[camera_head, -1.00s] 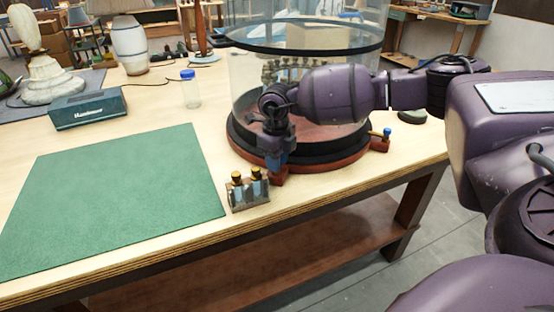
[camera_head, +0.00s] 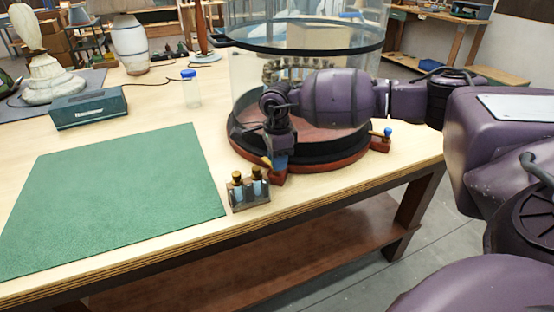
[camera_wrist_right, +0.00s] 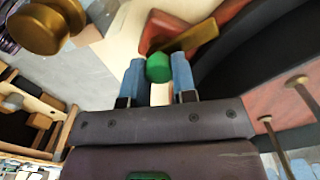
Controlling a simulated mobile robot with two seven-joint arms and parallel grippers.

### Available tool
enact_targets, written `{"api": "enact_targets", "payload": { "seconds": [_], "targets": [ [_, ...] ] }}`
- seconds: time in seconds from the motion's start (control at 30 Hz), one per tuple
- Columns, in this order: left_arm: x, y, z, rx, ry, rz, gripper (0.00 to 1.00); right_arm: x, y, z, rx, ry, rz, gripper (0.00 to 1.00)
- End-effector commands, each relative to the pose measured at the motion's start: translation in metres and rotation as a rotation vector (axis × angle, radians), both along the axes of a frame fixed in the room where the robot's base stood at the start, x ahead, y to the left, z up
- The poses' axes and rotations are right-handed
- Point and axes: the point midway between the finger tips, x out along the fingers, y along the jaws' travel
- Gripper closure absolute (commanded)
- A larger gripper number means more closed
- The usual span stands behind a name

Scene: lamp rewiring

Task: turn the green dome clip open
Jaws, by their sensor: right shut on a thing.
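The green dome clip's green knob (camera_wrist_right: 158,68) sits between the blue fingertips of my right gripper (camera_wrist_right: 158,78) in the wrist view. Its brass bar (camera_wrist_right: 197,37) extends beyond the knob over a red block (camera_wrist_right: 168,30). In the head view my right gripper (camera_head: 279,162) is at the front edge of the dome base and hides the knob. The brass bar end (camera_head: 266,161) shows just left of the fingers, and the red block (camera_head: 279,179) is below them. The clear glass dome (camera_head: 250,85) stands on its round dark and red base (camera_head: 330,160). My left gripper is not in view.
A second clip with a blue knob (camera_head: 387,131) is at the base's right. A small metal holder with brass-topped pieces (camera_head: 249,192) stands close to the left of my gripper. The green mat (camera_head: 115,195) is clear. The table's front edge is near.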

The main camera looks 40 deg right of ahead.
Motion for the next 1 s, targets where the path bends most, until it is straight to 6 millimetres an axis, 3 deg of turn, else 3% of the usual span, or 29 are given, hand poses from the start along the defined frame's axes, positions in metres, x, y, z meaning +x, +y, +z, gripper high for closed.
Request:
{"api": "enact_targets", "payload": {
  "seconds": [0.5,1.0],
  "targets": [
    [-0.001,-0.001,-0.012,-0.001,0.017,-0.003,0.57,0.002,0.0,0.0,0.002,-0.002,0.438,0.98],
    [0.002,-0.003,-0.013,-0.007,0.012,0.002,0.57,0.003,0.0,0.002,0.002,-0.005,0.606,0.98]
  ]
}}
